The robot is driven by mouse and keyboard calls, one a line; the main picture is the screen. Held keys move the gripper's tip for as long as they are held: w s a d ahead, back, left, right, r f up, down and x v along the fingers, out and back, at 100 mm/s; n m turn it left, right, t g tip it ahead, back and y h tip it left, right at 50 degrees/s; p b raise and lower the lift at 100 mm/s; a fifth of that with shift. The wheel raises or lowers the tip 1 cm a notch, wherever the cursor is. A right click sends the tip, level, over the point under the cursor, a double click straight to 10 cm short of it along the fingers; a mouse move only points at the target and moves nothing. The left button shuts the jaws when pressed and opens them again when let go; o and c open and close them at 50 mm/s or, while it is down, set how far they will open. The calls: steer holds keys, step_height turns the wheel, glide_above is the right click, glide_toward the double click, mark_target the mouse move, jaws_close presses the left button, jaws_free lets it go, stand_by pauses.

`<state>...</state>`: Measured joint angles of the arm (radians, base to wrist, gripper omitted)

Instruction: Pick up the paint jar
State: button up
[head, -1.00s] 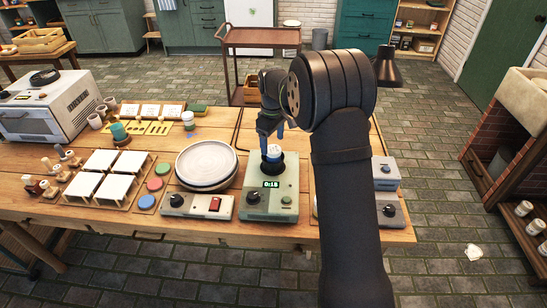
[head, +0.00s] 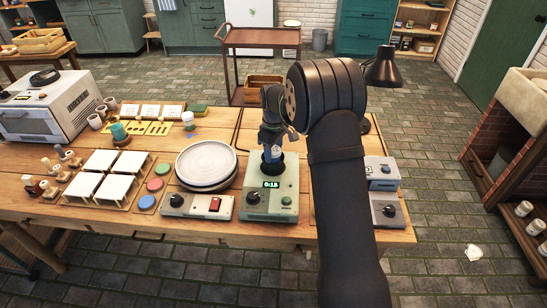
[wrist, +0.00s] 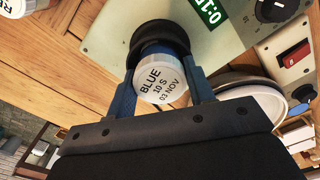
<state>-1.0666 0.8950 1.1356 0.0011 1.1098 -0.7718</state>
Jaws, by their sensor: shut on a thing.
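The paint jar (wrist: 160,80) has a white lid reading "BLUE 10 S 03 NOV" and a blue body. It sits in the black round holder (wrist: 158,36) on top of a grey-green timer machine (head: 270,197). My gripper (wrist: 165,98) is shut on the jar, with one blue finger on each side of it. In the head view my gripper (head: 273,150) points down over the holder and largely hides the jar. The jar's lower part is hidden inside the holder.
A stack of plates (head: 206,164) on a turntable with a control box (head: 197,206) stands just left of the machine. Another white-lidded jar (head: 188,122) stands farther back. A grey-blue box (head: 382,174) is to the right. A dark lamp (head: 383,68) stands behind my arm.

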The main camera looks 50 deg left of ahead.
mark_target(275, 149)
steer(key=shift+r, duration=0.45)
step_height(275, 149, up, 4)
steer(key=shift+w+d+f, duration=0.1)
steer(key=shift+d+f, duration=0.05)
steer(key=shift+f, duration=0.05)
steer(key=w+d+r, duration=0.5)
steer(key=d+r, duration=0.1)
steer(key=d, duration=0.3)
steer(key=shift+w+d+f+m, duration=0.5)
steer(key=shift+w+d+f, duration=0.35)
steer(key=shift+f, duration=1.9)
steer(key=shift+w+d+f+m, duration=0.5)
steer(key=shift+w+d+f, duration=0.35)
steer(key=shift+f, duration=1.85)
steer(key=shift+w+d+f+m, duration=0.5)
steer(key=shift+w+d+f, duration=0.35)
steer(key=shift+f, duration=1.9)
